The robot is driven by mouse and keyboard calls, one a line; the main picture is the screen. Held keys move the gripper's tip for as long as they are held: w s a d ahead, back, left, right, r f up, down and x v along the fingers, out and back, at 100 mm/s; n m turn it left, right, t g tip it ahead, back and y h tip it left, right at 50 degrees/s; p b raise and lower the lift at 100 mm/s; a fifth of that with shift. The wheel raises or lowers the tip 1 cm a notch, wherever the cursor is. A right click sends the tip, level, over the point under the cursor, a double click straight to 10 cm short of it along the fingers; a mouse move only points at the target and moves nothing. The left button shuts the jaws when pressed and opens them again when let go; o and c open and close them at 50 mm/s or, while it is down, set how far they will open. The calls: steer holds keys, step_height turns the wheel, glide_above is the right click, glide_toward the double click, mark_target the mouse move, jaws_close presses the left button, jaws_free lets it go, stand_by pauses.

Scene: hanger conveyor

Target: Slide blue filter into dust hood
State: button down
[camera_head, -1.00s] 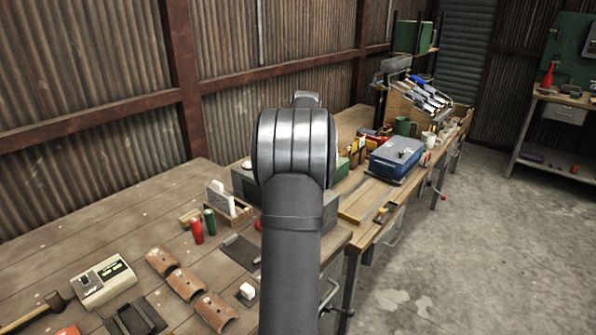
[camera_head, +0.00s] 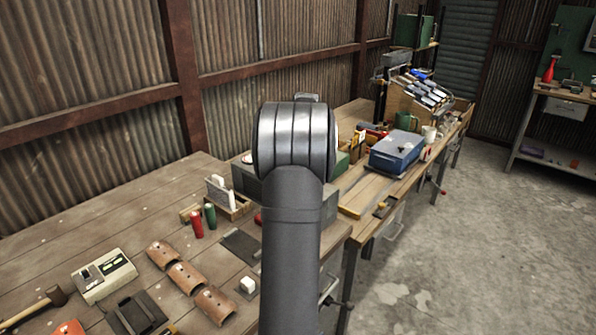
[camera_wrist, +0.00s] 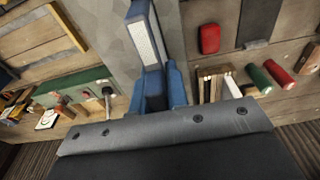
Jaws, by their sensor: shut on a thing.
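In the wrist view, the blue filter (camera_wrist: 147,38) is a blue frame around a white panel and extends up from my gripper (camera_wrist: 163,88). My gripper is shut on its near end; the exact contact between the blue jaws and the blue frame is hard to make out. A grey surface (camera_wrist: 100,32) lies behind the filter; I cannot tell whether it is the dust hood or the floor. In the head view, my arm hides the gripper and filter. A dark grey box (camera_head: 247,183), possibly the dust hood, is partly hidden behind the arm.
A wooden bench (camera_head: 60,240) holds red (camera_head: 196,225) and green (camera_head: 210,217) cylinders, a small rack (camera_head: 228,205), curved brown pieces (camera_head: 185,278) and a beige device (camera_head: 104,276). Another bench at right holds a blue toolbox (camera_head: 397,152) and tools. Concrete floor (camera_head: 480,250) is open at right.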

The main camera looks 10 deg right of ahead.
steer(key=shift+f, duration=1.15)
steer(key=c, duration=1.6)
jaws_free()
steer(key=shift+c, duration=0.2)
steer(key=shift+f, duration=0.1)
steer(key=shift+c, duration=0.9)
steer(key=o, duration=0.4)
steer(key=shift+c, duration=0.2)
steer(key=shift+o, duration=0.8)
steer(key=shift+r, duration=3.1)
steer(key=shift+f, duration=0.1)
